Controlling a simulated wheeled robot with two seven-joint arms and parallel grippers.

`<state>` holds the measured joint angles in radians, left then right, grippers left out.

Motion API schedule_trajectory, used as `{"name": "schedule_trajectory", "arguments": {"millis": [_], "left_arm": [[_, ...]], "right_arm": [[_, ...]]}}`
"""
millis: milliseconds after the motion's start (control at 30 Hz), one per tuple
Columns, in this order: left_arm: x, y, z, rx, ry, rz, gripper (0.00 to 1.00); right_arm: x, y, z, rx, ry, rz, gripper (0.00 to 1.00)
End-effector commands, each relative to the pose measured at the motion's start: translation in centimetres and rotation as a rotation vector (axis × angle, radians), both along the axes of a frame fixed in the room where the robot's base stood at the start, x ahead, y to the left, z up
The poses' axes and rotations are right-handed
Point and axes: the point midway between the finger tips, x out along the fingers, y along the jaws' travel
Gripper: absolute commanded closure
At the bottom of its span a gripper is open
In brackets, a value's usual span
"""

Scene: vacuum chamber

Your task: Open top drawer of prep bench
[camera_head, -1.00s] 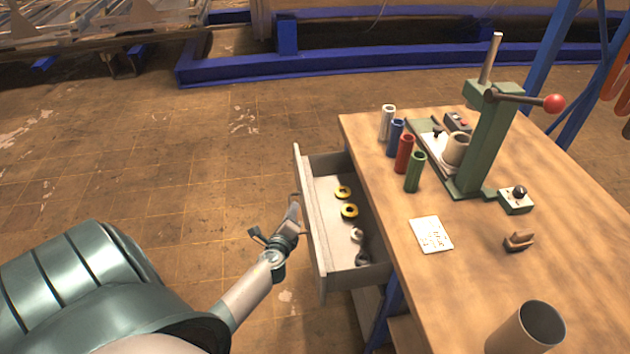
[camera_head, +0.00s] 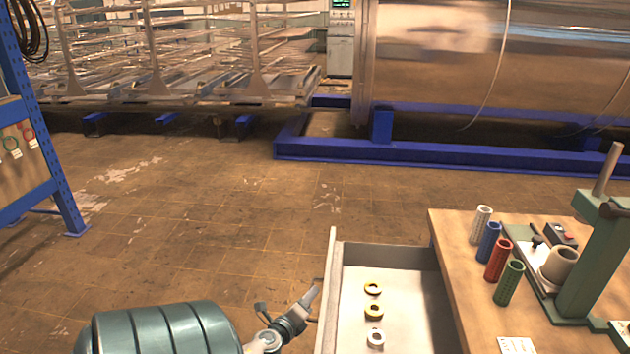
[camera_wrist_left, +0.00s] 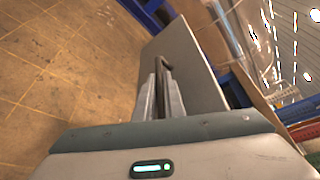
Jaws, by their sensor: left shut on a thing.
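The top drawer (camera_head: 405,320) of the prep bench (camera_head: 450,250) stands pulled well out, its grey inside showing. Its front panel (camera_head: 329,295) faces left in the head view. My left gripper (camera_head: 312,297) is at the outer side of the front panel. In the left wrist view, its fingers (camera_wrist_left: 162,80) are shut on the dark drawer handle (camera_wrist_left: 164,62), with the drawer front (camera_wrist_left: 195,75) behind. The fingers hide most of the handle. My right gripper is out of view.
White, blue, red and green (camera_head: 509,283) tubes stand on the bench top near its drawer-side edge. A green press (camera_head: 590,260) is beside them. Open floor (camera_head: 190,220) lies left of the drawer. A blue frame (camera_head: 390,150) crosses the back.

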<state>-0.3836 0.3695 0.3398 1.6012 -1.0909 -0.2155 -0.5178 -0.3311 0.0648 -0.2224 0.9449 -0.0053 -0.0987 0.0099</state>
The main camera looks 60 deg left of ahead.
Motion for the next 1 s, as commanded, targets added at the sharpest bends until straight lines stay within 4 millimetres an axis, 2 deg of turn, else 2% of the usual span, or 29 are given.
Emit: {"name": "schedule_trajectory", "arguments": {"millis": [167,200,267,733,867,1000], "left_arm": [[-0.1,0.0,-0.1,-0.001,0.002,0.001,1.00],[-0.1,0.0,-0.1,-0.001,0.002,0.001,0.86],[0.0,0.0,-0.1,-0.001,0.002,0.001,0.72],[-0.5,-0.3,0.1,-0.002,0.001,0.000,0.72],[-1.4,-0.9,0.3,-0.002,0.001,0.000,0.72],[-3.2,-1.9,0.7,-0.003,0.003,0.000,0.72]], "right_arm": [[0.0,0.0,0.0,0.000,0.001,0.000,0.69],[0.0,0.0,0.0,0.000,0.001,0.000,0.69],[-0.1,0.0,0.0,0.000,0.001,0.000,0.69],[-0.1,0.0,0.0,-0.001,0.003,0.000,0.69],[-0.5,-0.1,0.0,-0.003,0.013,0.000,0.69],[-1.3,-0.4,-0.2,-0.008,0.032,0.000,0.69]]}}
